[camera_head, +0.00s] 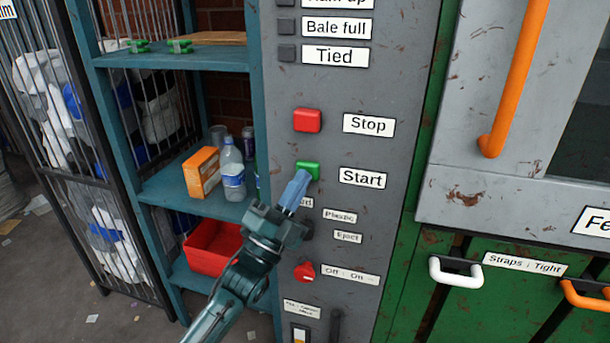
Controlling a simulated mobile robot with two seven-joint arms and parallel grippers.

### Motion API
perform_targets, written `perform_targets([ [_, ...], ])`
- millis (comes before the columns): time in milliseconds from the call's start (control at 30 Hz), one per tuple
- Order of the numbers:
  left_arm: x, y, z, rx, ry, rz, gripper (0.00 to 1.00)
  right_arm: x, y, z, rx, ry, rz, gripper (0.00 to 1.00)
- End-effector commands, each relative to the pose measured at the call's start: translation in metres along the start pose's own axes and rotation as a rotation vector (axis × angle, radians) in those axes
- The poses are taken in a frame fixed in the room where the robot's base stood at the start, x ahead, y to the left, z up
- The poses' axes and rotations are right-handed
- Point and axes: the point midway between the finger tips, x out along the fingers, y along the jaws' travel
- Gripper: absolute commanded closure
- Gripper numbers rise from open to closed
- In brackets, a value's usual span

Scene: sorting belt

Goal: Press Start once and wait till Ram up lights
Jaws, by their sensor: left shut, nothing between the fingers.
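The green Start button (308,168) is on the grey control panel, left of its "Start" label (362,177). My left gripper (298,182) is shut and empty, its fingertips at the lower part of the button. I cannot tell whether they touch it. The fingers partly hide the button's lower edge. The Ram up lamp (286,3) at the top edge is dark and partly cut off, as is its label. The lamps beside "Bale full" (286,26) and "Tied" (287,53) are dark too. My right gripper is not in view.
The red Stop button (307,120) is just above Start. A red Off/On knob (305,271) is lower on the panel. A shelf (190,57) on the left holds a bottle (232,170), an orange box (202,172) and a red bin (212,246). An orange handle (515,75) stands out on the right.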

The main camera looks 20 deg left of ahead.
Motion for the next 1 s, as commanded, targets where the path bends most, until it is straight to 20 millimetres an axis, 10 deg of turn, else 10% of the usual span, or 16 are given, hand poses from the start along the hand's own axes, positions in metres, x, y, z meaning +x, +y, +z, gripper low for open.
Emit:
perform_targets([
  [1000,-0.015,-0.011,-0.011,0.0,0.0,0.0,1.0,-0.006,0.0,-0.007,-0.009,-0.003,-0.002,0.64],
])
